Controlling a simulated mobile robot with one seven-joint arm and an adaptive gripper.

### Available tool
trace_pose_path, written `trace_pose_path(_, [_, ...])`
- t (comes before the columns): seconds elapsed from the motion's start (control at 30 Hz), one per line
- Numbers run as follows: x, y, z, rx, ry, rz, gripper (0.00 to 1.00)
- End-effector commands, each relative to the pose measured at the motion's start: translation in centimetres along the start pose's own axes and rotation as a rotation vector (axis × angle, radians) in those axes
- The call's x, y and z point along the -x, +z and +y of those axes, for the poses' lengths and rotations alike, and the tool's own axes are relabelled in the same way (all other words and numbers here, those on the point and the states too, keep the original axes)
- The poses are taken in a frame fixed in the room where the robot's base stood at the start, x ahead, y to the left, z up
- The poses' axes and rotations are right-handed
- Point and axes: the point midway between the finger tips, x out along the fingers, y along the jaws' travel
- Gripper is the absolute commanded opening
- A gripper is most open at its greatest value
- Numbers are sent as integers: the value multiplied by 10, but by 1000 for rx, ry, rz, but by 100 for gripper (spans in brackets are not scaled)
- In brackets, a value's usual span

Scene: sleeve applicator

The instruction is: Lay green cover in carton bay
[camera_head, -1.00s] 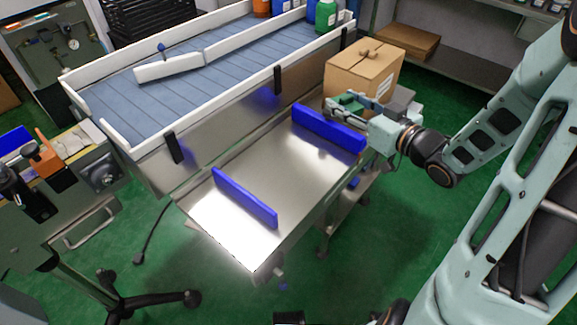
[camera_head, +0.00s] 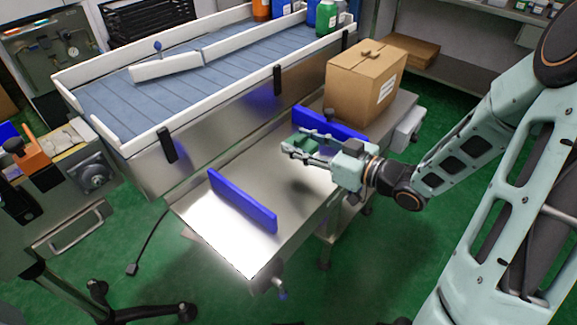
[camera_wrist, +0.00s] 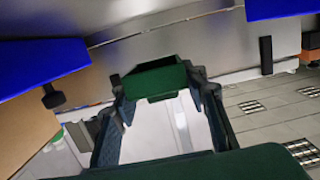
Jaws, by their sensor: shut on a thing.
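The green cover (camera_head: 301,146) is held at the tips of my gripper (camera_head: 310,143), which is shut on it. In the wrist view the green cover (camera_wrist: 155,82) shows as a dark green block between the two fingertips. A wide dark green edge also crosses the bottom of that view; I cannot tell whether it belongs to the cover. The gripper hangs over the steel table (camera_head: 235,165), just in front of the far blue rail (camera_head: 330,123). A brown carton (camera_head: 360,88) stands on the table behind that rail. No bay is clearly marked out in view.
A near blue rail (camera_head: 242,200) stands on the table at the left. Bare steel lies between the two rails. A conveyor (camera_head: 165,95) with white side walls runs along the back, with bottles (camera_head: 326,15) at its far end. A workbench (camera_head: 75,165) is at left.

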Motion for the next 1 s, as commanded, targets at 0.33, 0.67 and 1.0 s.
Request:
trace_pose_path(0.33, [-30, 28, -7, 2, -1, 2, 16])
trace_pose_path(0.67, [-42, 64, -8, 1, 0, 2, 16])
trace_pose_path(1.0, [-42, 67, -8, 2, 1, 2, 16])
